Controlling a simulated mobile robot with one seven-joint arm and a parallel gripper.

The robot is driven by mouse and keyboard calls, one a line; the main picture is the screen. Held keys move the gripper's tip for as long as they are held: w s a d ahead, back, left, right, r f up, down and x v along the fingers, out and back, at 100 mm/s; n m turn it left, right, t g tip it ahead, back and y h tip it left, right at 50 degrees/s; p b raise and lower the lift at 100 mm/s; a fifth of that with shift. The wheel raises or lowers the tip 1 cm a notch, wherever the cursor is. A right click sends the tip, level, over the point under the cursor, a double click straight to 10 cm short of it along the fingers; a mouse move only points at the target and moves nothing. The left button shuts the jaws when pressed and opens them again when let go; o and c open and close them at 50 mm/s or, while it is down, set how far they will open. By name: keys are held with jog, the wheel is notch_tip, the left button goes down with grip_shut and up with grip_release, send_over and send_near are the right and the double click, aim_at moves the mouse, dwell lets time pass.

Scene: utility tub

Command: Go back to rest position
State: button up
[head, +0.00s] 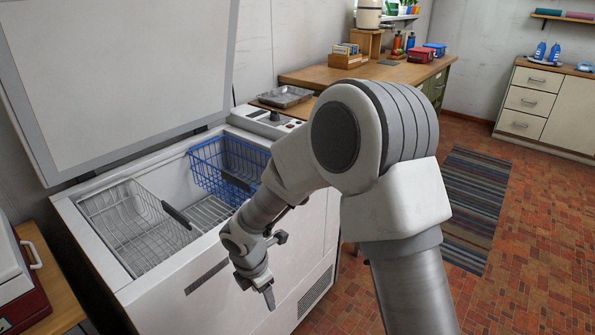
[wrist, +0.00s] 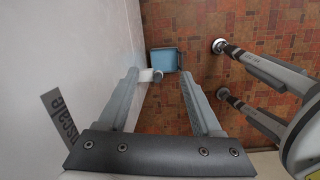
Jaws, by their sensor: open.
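My gripper (head: 268,294) hangs pointing down in front of the white chest freezer's front wall (head: 185,285), outside the freezer. In the wrist view its two grey fingers (wrist: 160,76) are spread apart, with nothing held between them. My arm is folded in front of the head camera and hides part of the freezer's right side. The freezer's lid (head: 120,70) stands open.
Inside the freezer are a white wire basket (head: 130,225) and a blue wire basket (head: 215,160). A light blue box-like thing (wrist: 163,60) lies below, by the freezer wall. A striped rug (head: 475,205) lies on the brick floor, which has free room to the right.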

jog(key=s+d+r+m+t, duration=0.1)
jog(key=s+d+r+m, duration=0.1)
jog(key=d+r+m, duration=0.6)
jog(key=s+d+r+m+t, duration=0.15)
jog(key=d+r+m, duration=0.25)
jog(key=d+r, duration=0.45)
jog(key=s+d+r+m+t, duration=0.1)
jog(key=s+d+r+m, duration=0.2)
jog(key=s+r+m, duration=0.3)
jog(key=s+d+r+m+t, duration=0.1)
jog(key=s+d+r+m, duration=0.25)
jog(key=s+m, duration=0.45)
notch_tip(320, 180, up, 20)
jog(key=p, duration=1.9)
jog(key=shift+a+r+y+p, duration=0.15)
jog(key=shift+a+y+p, duration=0.25)
jog(key=shift+g, duration=0.25)
jog(key=shift+c, duration=1.3)
